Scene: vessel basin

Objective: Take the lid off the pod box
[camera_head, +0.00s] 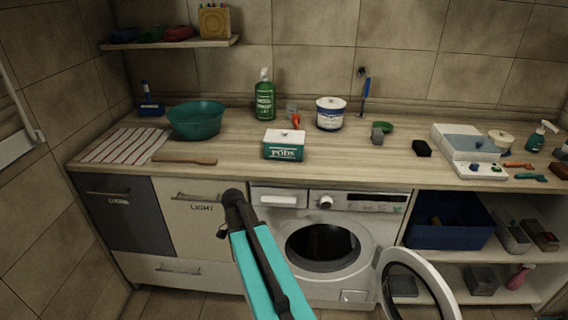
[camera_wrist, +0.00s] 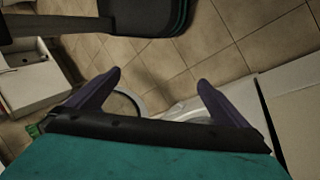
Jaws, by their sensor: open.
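The pod box (camera_head: 283,152) is a green box labelled PODS, standing upright on the wooden counter near its front edge. The fingers cannot be made out in the head view. The box is not visible in the wrist view.
A teal basin (camera_head: 197,119) and striped cloth (camera_head: 124,145) are left of the box, with a wooden-backed brush (camera_head: 185,159) in front. A green bottle (camera_head: 264,97) and white tub (camera_head: 330,113) stand behind. The washing machine door (camera_head: 415,285) hangs open below the counter.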

